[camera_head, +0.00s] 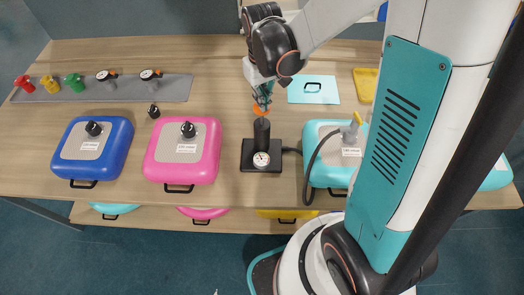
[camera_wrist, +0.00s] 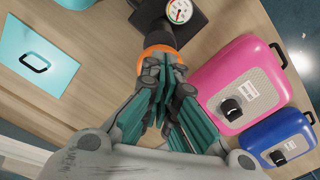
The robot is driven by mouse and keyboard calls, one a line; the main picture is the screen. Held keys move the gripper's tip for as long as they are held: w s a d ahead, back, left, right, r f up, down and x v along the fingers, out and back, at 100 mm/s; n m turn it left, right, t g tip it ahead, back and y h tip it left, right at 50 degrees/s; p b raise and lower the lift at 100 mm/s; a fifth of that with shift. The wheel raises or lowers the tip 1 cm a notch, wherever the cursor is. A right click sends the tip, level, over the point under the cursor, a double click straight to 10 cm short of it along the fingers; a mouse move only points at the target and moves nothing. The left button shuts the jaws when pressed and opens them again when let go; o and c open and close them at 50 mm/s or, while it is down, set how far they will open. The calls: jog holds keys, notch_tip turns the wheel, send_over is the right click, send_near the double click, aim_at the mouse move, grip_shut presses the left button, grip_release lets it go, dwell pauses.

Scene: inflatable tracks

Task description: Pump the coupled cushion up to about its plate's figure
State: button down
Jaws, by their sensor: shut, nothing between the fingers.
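The pump (camera_head: 262,130) has a black base, an upright black cylinder, an orange top (camera_head: 260,112) and a round white gauge (camera_head: 261,160). The gauge reading is too small to tell. A dark hose runs from the pump to the teal cushion (camera_head: 318,178), ending at a grey coupling (camera_head: 350,133) on its top. The plate (camera_head: 351,152) there is too small to read. My gripper (camera_head: 262,103) is shut and empty, fingers down over the orange top. In the wrist view my fingertips (camera_wrist: 162,68) overlap the orange top (camera_wrist: 158,50); I cannot tell whether they touch.
A pink cushion (camera_head: 205,140) and a blue cushion (camera_head: 115,140) with black valve knobs lie left of the pump. A small black cap (camera_head: 153,111) is behind them. A grey strip (camera_head: 135,94) holds coloured fittings. A teal panel (camera_head: 314,90) and yellow tray (camera_head: 366,84) lie at the back.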

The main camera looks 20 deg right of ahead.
jog(key=shift+f+b, duration=2.3)
jog(key=shift+f, duration=0.45)
jog(key=shift+r+p, duration=3.1)
jog(key=shift+r, duration=1.4)
jog(key=shift+f, duration=0.2)
jog(key=shift+f+b, duration=3.8)
jog(key=shift+f, duration=0.45)
jog(key=shift+r+p, duration=3.15)
jog(key=shift+r, duration=1.3)
jog(key=shift+f, duration=0.15)
